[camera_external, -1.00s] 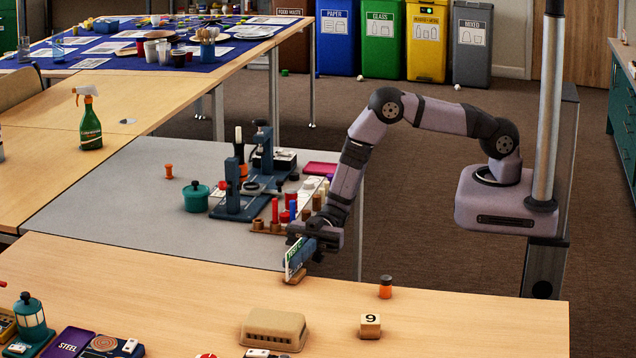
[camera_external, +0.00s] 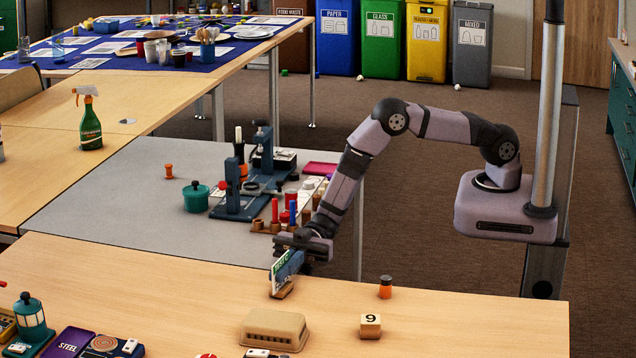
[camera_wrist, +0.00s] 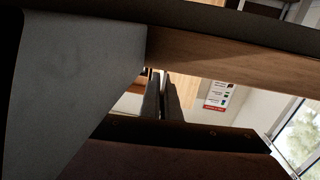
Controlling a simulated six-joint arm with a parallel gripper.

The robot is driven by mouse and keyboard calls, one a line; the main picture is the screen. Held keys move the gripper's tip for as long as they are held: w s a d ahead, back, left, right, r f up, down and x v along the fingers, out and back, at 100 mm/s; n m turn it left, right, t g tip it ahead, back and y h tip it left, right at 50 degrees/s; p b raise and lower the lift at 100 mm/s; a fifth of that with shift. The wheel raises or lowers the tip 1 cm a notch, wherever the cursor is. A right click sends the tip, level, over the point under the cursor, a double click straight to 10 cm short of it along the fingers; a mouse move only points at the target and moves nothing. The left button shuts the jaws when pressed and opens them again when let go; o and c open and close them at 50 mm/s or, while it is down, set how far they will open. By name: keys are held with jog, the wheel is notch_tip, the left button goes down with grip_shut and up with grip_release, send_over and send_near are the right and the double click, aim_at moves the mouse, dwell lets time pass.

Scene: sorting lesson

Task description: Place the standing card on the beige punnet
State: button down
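The standing card (camera_external: 276,279), white and green on a small wooden foot (camera_external: 283,292), is at the far edge of the front wooden table in the external view. My gripper (camera_external: 289,265) is shut on the card, with its blue fingers covering part of it. The card looks tilted, and I cannot tell if its foot touches the table. The beige punnet (camera_external: 274,330) lies closer to the camera on the same table, apart from the card. In the wrist view my fingers (camera_wrist: 162,95) are close together, with a thin strip between them.
A numbered wooden block (camera_external: 370,326) and an orange jar with a dark lid (camera_external: 385,288) stand right of the punnet. A white switch-like piece (camera_external: 257,353) lies in front of it. Between card and punnet the table is clear. A blue press (camera_external: 238,190) stands behind on the grey table.

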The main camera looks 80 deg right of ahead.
jog(key=shift+f+b, duration=0.3)
jog(key=c, duration=2)
grip_release()
jog(key=shift+r, duration=0.1)
jog(key=shift+r+p, duration=0.1)
jog(key=shift+p, duration=0.25)
jog(key=d, duration=0.2)
jog(key=d+b, duration=0.1)
jog(key=d, duration=0.1)
jog(key=d+f, duration=0.1)
jog(key=d, duration=0.1)
jog(key=shift+s+d+b, duration=0.15)
jog(key=shift+s+b, duration=0.15)
jog(key=shift+s, duration=0.1)
jog(key=shift+o, duration=0.4)
jog(key=shift+s+d, duration=0.15)
jog(key=shift+d, duration=0.4)
